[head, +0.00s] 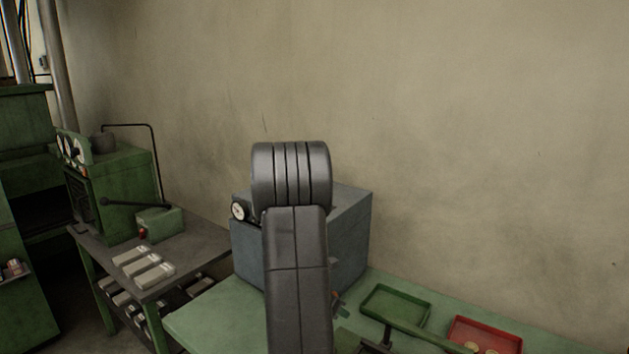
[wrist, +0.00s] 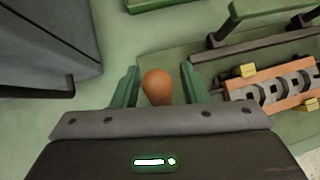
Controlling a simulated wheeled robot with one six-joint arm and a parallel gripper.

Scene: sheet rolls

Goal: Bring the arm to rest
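My gripper (wrist: 159,68) shows in the wrist view with its two green fingers apart. A brown rounded knob or handle end (wrist: 157,86) appears between the fingers, with a visible gap on each side. I cannot tell how far below the fingertips it lies, or what it belongs to. In the head view my dark grey arm (head: 296,270) rises in the middle of the picture, bent at the top. My gripper is hidden there.
A blue-grey cabinet (head: 352,235) with a gauge stands behind my arm on the green bench (head: 200,318). A green tray (head: 385,292) and a red tray (head: 500,330) lie right. A fixture with copper-coloured bars (wrist: 270,88) is right of my gripper.

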